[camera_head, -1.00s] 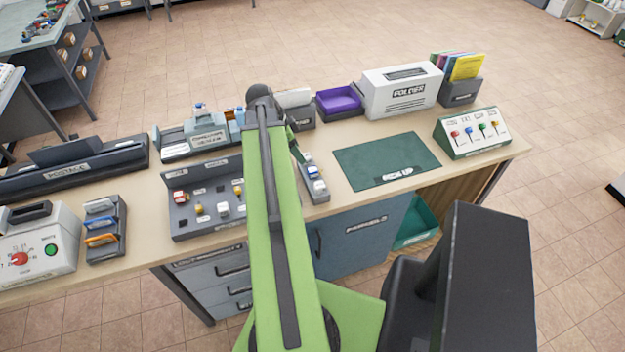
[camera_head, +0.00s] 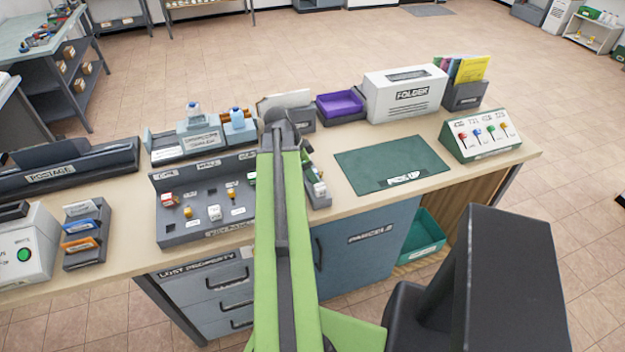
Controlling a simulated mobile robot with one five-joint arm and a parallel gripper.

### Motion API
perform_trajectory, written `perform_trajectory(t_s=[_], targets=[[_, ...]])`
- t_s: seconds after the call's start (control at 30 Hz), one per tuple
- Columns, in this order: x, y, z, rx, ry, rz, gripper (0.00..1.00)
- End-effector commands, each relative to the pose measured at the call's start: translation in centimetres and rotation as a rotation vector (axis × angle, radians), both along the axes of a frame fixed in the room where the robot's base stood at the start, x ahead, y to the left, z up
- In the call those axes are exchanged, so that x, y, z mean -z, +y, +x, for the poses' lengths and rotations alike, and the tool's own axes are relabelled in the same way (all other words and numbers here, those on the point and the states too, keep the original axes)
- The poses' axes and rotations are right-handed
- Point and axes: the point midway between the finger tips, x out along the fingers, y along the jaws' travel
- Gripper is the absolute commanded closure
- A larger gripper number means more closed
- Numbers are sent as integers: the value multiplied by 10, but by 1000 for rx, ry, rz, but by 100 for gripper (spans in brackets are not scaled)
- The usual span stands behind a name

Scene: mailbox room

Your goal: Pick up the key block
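My green arm reaches forward over the counter, and its dark end with my gripper (camera_head: 286,127) is above the counter's back part. The fingers are not clearly visible, so I cannot tell if they are open or holding anything. A grey sloped panel (camera_head: 175,233) left of my arm carries several small pieces. They include a red-and-white block (camera_head: 168,199), a yellow-topped piece (camera_head: 188,212) and white blocks (camera_head: 215,213). I cannot tell which piece is the key block. My arm hides the panel's right edge.
A narrow grey rack (camera_head: 322,201) stands just right of my arm. A green mat (camera_head: 375,160) lies flat and clear. A white folder box (camera_head: 402,108), a purple tray (camera_head: 340,104) and a panel with coloured knobs (camera_head: 485,147) stand around it. Postage and sorting trays line the left.

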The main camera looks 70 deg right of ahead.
Motion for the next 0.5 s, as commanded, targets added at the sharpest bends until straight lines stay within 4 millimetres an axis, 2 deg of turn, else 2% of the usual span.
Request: perform_trajectory(t_s=[0.07, 0.5], targets=[[-2, 0, 0, 0, 0, 0, 44], [-2, 0, 0, 0, 0, 0, 100]])
